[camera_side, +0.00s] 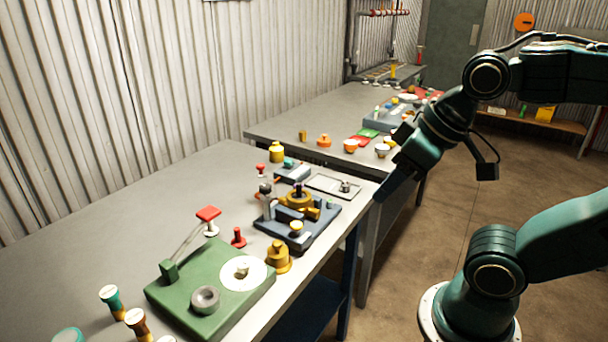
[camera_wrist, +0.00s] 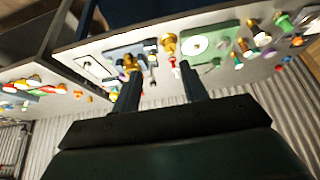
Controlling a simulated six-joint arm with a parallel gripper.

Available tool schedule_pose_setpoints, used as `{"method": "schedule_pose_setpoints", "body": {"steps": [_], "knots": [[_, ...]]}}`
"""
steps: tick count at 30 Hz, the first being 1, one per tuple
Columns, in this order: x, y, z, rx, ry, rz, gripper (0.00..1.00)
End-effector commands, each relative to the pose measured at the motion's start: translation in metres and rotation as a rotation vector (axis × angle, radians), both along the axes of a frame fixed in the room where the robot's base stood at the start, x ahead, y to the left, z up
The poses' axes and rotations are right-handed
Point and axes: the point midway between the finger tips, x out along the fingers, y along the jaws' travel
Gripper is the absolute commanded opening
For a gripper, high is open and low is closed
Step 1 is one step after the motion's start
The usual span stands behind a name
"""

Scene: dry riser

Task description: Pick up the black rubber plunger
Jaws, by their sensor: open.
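A small dark piece (camera_side: 345,187) sits in a shallow grey tray (camera_side: 322,181) near the table's right edge in the side view. It may be the black rubber plunger, but it is too small to tell. In the wrist view the same tray (camera_wrist: 92,66) lies left of the fingers, and I cannot make out the plunger there. My gripper (camera_wrist: 160,70) shows two dark fingers, apart with nothing between them. In the side view my gripper (camera_side: 390,188) hangs right of the tray, apart from it, pointing down and left.
A blue fixture (camera_side: 312,232) with brass parts stands left of my gripper. A green base (camera_side: 180,297) with a white disc stands nearer the camera. Brass and red pieces stand around them. A second table (camera_side: 300,118) with several coloured parts stands behind.

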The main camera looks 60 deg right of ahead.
Motion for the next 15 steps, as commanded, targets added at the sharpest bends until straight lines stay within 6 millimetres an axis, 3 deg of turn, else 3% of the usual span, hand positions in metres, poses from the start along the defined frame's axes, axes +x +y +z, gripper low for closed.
{"method": "schedule_pose_setpoints", "body": {"steps": [15], "knots": [[0.0088,-0.0009,0.0054,-0.017,0.016,0.031,0.4]]}}
